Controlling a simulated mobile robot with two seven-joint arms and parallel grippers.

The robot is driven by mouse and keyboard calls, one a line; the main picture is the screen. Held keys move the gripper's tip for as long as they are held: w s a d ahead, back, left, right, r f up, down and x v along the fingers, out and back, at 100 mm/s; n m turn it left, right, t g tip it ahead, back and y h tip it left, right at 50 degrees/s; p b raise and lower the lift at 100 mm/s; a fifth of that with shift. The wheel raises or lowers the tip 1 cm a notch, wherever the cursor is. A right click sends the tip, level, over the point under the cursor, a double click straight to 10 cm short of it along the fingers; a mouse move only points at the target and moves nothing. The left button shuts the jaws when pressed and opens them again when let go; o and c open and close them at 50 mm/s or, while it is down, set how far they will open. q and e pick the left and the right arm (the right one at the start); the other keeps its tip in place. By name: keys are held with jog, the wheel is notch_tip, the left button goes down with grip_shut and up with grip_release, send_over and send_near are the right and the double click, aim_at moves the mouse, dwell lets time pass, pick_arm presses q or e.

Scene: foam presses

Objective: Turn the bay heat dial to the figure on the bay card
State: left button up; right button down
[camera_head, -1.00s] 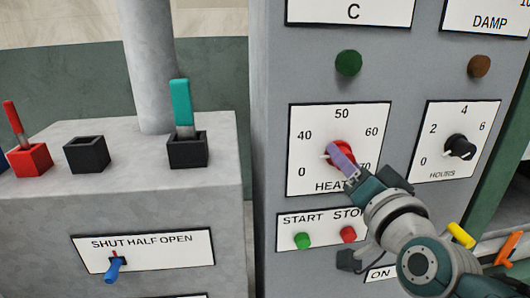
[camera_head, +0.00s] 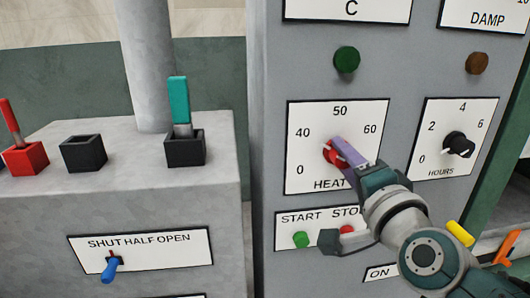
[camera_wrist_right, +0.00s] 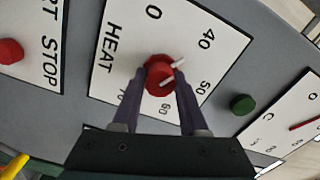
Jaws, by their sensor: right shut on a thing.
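The heat dial (camera_head: 330,156) is a red knob with a white pointer on a white plate marked HEAT (camera_head: 312,165), with 0, 40, 50 and 60 readable in the head view. My right gripper (camera_head: 340,149) is shut on the knob and hides part of it and the lower right of the scale. In the right wrist view the dial (camera_wrist_right: 158,82) sits between the two purple fingers (camera_wrist_right: 160,76), and its white pointer aims near 40. I see no bay card that I can make out. My left gripper is not in view.
Below the dial are a green START button (camera_head: 301,240) and a red STOP button (camera_head: 347,230). An HOURS dial (camera_head: 458,143) is to the right, and a green knob (camera_head: 347,60) is above. A grey box (camera_head: 40,215) with levers stands at left.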

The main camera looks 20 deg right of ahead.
dwell(0.3)
jog(key=shift+c, duration=2.2)
grip_release()
jog(key=v, duration=1)
